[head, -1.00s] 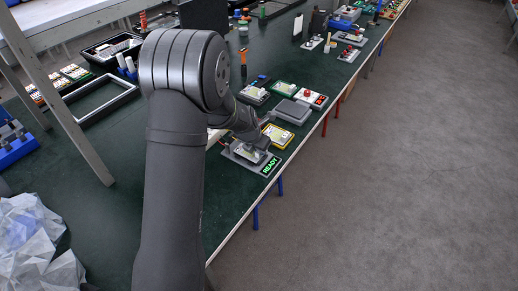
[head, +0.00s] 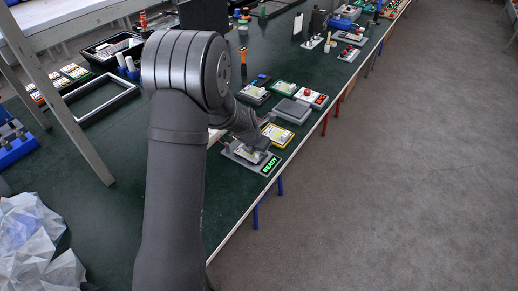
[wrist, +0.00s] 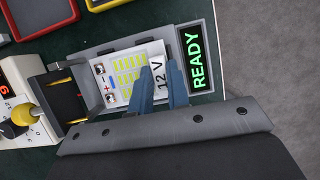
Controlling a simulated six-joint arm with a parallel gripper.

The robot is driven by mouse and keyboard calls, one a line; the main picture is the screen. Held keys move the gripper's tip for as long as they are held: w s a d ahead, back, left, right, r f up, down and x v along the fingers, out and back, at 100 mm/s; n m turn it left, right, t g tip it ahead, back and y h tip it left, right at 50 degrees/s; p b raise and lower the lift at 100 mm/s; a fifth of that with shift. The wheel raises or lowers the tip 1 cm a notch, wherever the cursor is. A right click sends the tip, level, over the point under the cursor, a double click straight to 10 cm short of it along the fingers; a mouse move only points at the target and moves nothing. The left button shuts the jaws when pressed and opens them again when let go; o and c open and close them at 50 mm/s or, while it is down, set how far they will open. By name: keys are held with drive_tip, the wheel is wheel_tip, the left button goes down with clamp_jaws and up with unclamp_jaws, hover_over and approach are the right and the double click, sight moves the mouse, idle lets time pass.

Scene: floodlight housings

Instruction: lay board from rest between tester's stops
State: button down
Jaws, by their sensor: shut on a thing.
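The board (wrist: 125,72) is white with rows of yellow patches and a "12 V" label at its right end. My gripper (wrist: 163,95) has its blue fingers either side of the labelled end and is shut on the board. The board is over the bed of the grey tester (wrist: 88,90), roughly parallel to its edges. I cannot tell whether it touches the bed, and the fingers and palm hide its near side. The tester's display (wrist: 195,60) shows green "READY". In the head view the tester (head: 237,158) is at the bench's front edge, my gripper (head: 256,146) above it.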

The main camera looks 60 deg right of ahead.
drive_tip(key=shift+f, duration=0.35)
drive_tip(key=c, duration=1.3)
unclamp_jaws()
drive_tip(key=shift+r, duration=0.1)
drive_tip(key=v, duration=1.7)
drive_tip(key=x, duration=1.7)
